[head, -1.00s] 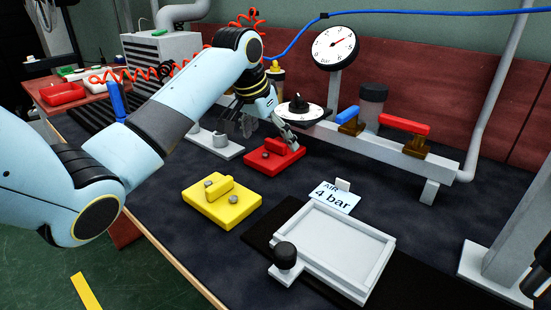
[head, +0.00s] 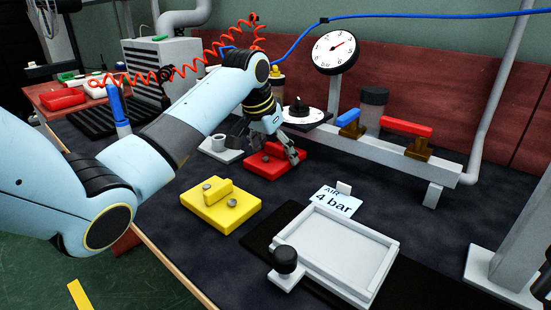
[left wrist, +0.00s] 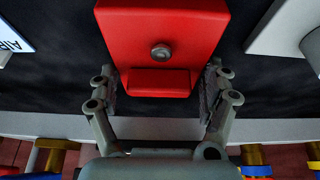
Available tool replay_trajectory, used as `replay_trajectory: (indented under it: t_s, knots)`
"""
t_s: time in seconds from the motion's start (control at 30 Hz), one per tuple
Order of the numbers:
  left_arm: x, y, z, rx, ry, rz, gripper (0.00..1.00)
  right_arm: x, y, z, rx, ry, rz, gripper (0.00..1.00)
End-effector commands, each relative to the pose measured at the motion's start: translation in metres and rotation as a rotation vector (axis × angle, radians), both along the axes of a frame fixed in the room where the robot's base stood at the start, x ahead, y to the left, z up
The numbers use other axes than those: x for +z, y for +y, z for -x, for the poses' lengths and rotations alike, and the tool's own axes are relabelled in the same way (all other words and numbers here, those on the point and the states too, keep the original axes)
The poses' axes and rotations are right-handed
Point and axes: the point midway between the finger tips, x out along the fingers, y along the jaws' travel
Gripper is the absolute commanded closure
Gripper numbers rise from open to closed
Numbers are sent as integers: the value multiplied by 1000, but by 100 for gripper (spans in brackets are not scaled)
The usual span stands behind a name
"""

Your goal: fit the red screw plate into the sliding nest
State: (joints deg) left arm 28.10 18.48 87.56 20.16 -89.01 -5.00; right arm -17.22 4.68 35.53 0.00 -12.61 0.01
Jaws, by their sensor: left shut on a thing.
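The red screw plate (head: 262,168) lies on the dark bench top behind the yellow plate, with a raised grip block and a screw head showing in the left wrist view (left wrist: 163,25). My left gripper (head: 269,147) is over the plate, pointing down. The sliding nest (head: 338,245) is a shallow white tray with a raised rim and a black knob (head: 285,260), at the front right. It is empty. My right gripper is not in view.
A yellow screw plate (head: 220,207) lies left of the nest. An "AIR 4 bar" card (head: 336,201) stands behind the nest. A grey rail (head: 395,160) with blue and red levers runs behind. A white post (head: 510,235) stands at right. Dark bench between the plates and nest is clear.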

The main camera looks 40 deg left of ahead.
Motion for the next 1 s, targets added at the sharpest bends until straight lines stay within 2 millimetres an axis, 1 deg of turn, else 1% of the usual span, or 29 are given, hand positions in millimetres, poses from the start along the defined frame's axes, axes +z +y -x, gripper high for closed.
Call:
replay_trajectory:
  t_s: [0.2,0.27,0.33,0.57,0.63,1.0]
  knots:
    - [3,0,0,0,-1,0,65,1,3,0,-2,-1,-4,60]
    - [7,0,-1,0,-2,0,65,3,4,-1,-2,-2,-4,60]
    - [17,0,-1,0,-3,0,65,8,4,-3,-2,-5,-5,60]
    - [15,4,42,-2,1,-3,65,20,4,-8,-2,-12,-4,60]
    - [33,4,38,-1,-8,-1,65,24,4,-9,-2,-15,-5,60]
    - [120,3,38,0,-7,0,65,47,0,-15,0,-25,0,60]
